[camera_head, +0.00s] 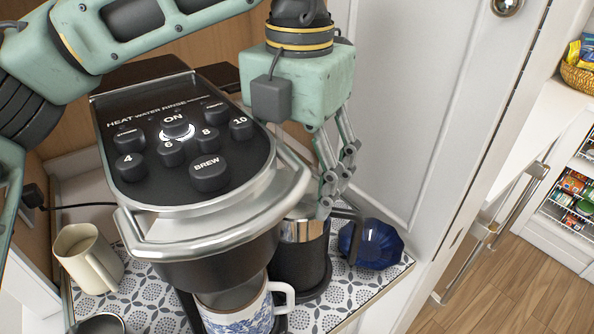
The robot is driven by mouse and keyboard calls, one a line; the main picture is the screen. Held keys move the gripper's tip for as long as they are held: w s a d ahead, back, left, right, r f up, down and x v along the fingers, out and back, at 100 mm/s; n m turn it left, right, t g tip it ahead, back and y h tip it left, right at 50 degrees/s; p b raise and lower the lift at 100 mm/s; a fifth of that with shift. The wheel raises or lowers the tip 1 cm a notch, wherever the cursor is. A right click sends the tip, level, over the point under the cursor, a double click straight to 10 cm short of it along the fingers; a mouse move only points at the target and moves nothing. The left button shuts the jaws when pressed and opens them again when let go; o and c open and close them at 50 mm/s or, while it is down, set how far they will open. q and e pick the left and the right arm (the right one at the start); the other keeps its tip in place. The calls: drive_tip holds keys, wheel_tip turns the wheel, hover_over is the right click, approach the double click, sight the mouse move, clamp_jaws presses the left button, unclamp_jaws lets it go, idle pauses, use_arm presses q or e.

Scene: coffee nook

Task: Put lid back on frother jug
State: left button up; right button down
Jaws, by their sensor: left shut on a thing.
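The frother jug (298,262) is a dark cylinder with a shiny silver upper band and a dark handle on its right. It stands on a dark round base behind and right of the coffee maker, which hides part of it. My left gripper (325,205) points down over the jug's top, its fingers close together and shut on what seems to be the lid. The lid is mostly hidden by the fingers and the coffee maker, so I cannot tell whether it is seated on the rim. My right gripper is out of view.
The coffee maker (190,150) fills the middle, with a blue-patterned mug (240,314) under it. A cream mug (90,260) stands left. A blue scalloped bowl (378,245) sits right of the jug, near the patterned mat's edge. A white door (425,100) stands behind.

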use_arm(q)
drive_tip(key=shift+s+f, duration=0.1)
drive_tip(key=shift+f, duration=0.3)
idle(0.5)
drive_tip(key=o, duration=0.8)
drive_tip(key=shift+o, duration=0.9)
drive_tip(key=shift+d, duration=0.1)
drive_tip(key=shift+r+p, duration=2.45)
drive_tip(key=shift+r, duration=1.35)
